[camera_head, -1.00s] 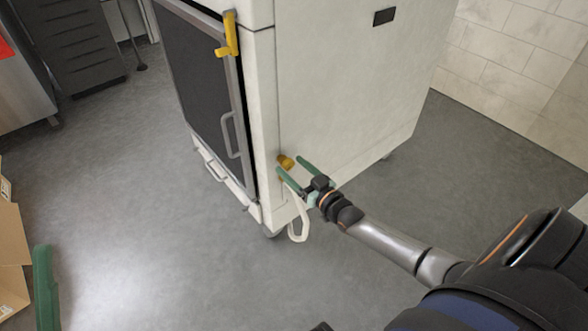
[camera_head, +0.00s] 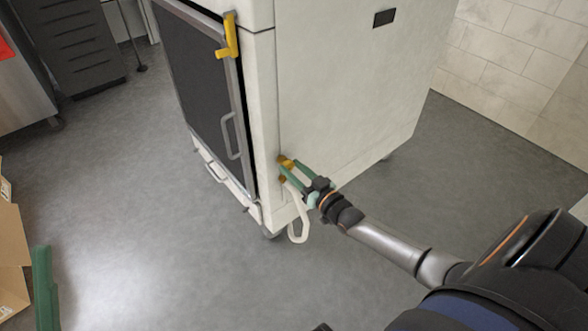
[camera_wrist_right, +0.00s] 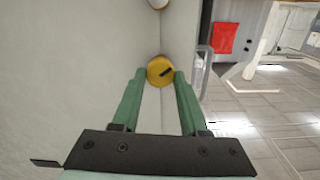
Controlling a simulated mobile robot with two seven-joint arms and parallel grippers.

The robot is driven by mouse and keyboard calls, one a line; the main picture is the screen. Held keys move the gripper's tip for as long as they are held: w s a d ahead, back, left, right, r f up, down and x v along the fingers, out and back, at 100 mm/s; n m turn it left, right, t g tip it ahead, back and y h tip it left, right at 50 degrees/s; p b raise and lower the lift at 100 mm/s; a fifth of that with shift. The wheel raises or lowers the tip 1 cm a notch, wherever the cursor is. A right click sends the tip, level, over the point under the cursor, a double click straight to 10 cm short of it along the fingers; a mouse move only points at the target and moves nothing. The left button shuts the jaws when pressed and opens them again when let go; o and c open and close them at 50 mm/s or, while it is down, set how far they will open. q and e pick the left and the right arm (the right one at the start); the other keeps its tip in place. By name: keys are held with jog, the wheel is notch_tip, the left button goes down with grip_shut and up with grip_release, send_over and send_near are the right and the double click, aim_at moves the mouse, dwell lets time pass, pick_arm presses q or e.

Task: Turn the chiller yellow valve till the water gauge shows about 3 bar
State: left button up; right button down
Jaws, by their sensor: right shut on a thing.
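The chiller (camera_head: 345,90) is a tall off-white cabinet with a dark front door. Its yellow valve (camera_head: 285,161) is a small round knob low on the side, near the front corner. My right gripper (camera_head: 288,167) has its green fingers shut on the valve. In the right wrist view the yellow valve (camera_wrist_right: 160,70), with a dark mark on its face, sits between the fingertips (camera_wrist_right: 160,80). No readable water gauge shows.
A round pale fitting (camera_wrist_right: 158,4) is cut off at the top of the wrist view. A yellow handle (camera_head: 230,36) is on the door edge. Cardboard boxes (camera_head: 12,245) stand at the left.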

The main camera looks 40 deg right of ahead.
pick_arm(q)
jog(key=shift+r, duration=0.2)
pick_arm(e)
jog(key=m, duration=0.4)
jog(key=shift+c, duration=2.1)
grip_release()
jog(key=shift+s, duration=0.1)
pick_arm(q)
jog(key=r+p, duration=0.4)
jog(key=shift+s+a+r+p, duration=0.1)
jog(key=shift+a+r+p, duration=0.2)
jog(key=shift+r, duration=0.1)
pick_arm(e)
jog(key=s+d, duration=0.1)
jog(key=s, duration=1.1)
jog(key=shift+s, duration=0.15)
pick_arm(q)
jog(key=shift+f, duration=0.1)
